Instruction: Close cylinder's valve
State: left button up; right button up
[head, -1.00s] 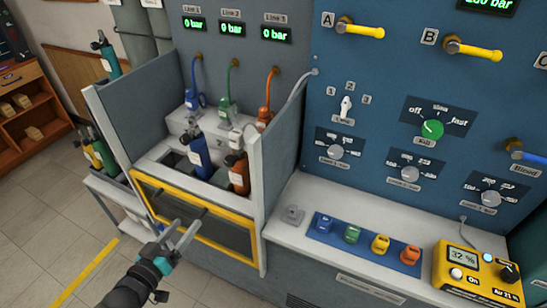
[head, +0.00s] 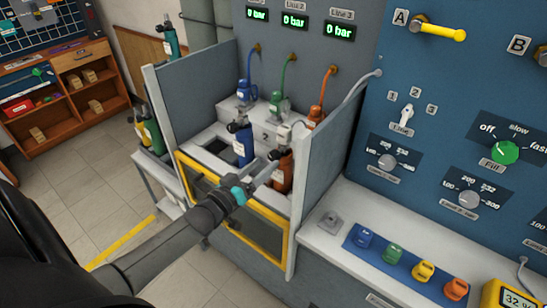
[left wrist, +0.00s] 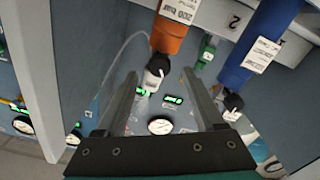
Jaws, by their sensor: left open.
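Two cylinders stand in the testbench bay: a blue cylinder (head: 241,148) and an orange cylinder (head: 285,176) to its right, each with a valve on top. In the left wrist view the orange cylinder (left wrist: 170,37) and its black-and-white valve (left wrist: 155,69) appear between and beyond my fingers, with the blue cylinder (left wrist: 258,45) to the right. My left gripper (head: 264,172) is open and empty at the bay's front, close to the orange cylinder; its fingers (left wrist: 162,95) frame the valve without visibly touching it. My right gripper is not in view. Which cylinder is meant cannot be told.
Grey side walls (head: 326,190) and a yellow-framed front panel (head: 262,232) bound the bay. Blue, green and orange hoses (head: 323,95) hang behind the cylinders. More cylinders (head: 152,137) stand left.

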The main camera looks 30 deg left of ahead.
aim_at(271, 158)
pick_arm(q)
jog(key=shift+w+d+b, duration=0.2)
jog(key=shift+w+b, duration=0.2)
jog(key=shift+w, duration=2.2)
jog(key=shift+c, duration=0.2)
grip_shut()
